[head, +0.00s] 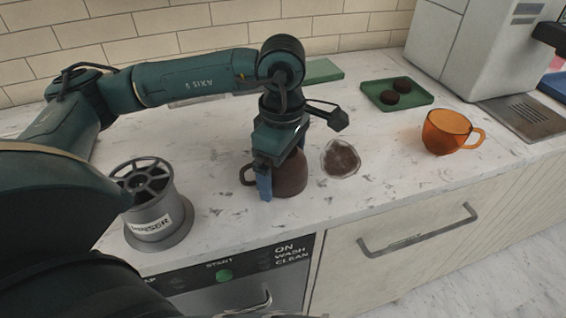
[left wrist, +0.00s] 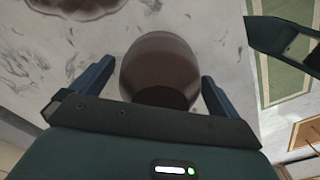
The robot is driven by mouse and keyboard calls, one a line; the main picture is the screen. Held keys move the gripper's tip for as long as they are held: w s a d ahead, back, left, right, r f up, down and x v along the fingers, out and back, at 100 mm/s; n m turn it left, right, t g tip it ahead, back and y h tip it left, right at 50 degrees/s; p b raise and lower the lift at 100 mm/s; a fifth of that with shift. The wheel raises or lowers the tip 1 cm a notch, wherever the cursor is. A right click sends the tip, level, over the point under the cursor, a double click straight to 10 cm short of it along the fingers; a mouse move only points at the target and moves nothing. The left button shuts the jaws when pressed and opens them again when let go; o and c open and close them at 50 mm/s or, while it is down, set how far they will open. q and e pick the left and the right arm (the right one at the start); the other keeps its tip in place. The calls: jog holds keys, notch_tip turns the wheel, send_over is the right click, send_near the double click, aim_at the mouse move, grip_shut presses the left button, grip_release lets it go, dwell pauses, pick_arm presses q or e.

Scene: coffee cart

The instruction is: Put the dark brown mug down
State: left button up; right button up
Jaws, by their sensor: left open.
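The dark brown mug (head: 291,177) stands upright on the white marbled counter (head: 350,205), near its front edge, with its handle toward the left. It also shows in the left wrist view (left wrist: 160,65). My left gripper (head: 283,174) is over the mug, pointing down, with one blue finger in front of it. In the left wrist view the two fingers are spread on either side of the mug, with gaps between them and its wall. The gripper hides the top of the mug in the head view. My right gripper does not show.
A clear dish with brown contents (head: 340,158) lies just right of the mug. An orange cup (head: 447,131) and a green tray (head: 413,102) with two dark round items stand farther right. A grey rinser (head: 157,215) stands left. A white machine (head: 470,45) is at back right.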

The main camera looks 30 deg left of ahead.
pick_arm(q)
jog(key=shift+r, duration=0.1)
notch_tip(320, 180, up, 12)
jog(key=shift+r, duration=0.1)
dwell(0.4)
dwell(0.5)
